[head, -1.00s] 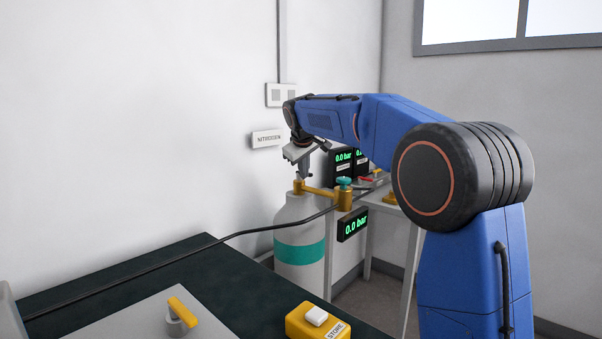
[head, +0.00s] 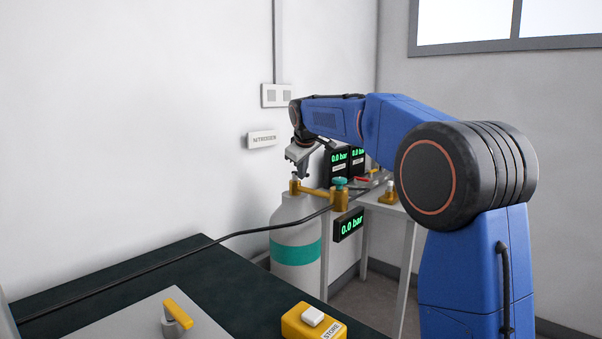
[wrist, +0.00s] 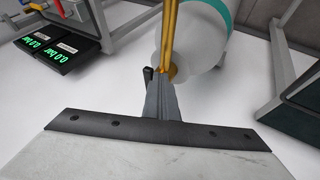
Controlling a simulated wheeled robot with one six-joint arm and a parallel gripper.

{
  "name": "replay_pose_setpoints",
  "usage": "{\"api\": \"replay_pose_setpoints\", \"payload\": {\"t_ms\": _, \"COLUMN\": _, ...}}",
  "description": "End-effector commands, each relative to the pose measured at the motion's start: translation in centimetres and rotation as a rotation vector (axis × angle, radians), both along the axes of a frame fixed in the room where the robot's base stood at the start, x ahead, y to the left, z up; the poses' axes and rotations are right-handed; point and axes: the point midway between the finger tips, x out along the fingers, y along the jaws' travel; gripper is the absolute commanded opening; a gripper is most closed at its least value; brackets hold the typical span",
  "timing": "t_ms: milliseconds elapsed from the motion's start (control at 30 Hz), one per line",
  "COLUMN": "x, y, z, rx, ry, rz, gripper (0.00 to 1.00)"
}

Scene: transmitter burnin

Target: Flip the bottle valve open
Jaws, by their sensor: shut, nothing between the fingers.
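The grey gas bottle (head: 296,215) with a teal band stands beyond the dark bench. A brass valve (head: 295,186) sits on its top, and a brass pipe runs right from it to a regulator (head: 340,195) with a teal knob. My gripper (head: 305,175) points down just above and beside the brass valve, shut and empty. In the wrist view its closed fingers (wrist: 160,78) lie in front of the brass pipe (wrist: 169,30) and partly hide the valve. A small dark lever-like piece (wrist: 148,75) shows beside the fingertips. I cannot tell whether they touch it.
A display (head: 349,225) below the regulator reads 0.0 bar. A black hose (head: 200,246) crosses above the bench (head: 190,270). A yellow STORE button box (head: 312,322) and a yellow-handled lever (head: 177,314) are in front.

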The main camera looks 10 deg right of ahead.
Motion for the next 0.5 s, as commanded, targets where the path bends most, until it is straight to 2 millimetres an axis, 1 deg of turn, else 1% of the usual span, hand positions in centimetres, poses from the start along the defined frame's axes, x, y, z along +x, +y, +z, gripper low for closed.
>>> {"api": "replay_pose_setpoints", "payload": {"t_ms": 167, "x": 0.1, "y": -0.8, "z": 0.1, "rx": 0.002, "ry": -0.002, "rz": 0.087, "gripper": 0.0}}
{"api": "replay_pose_setpoints", "payload": {"t_ms": 500, "x": 0.9, "y": -2.6, "z": 0.0, "rx": 0.003, "ry": -0.001, "rz": 0.369, "gripper": 0.0}}
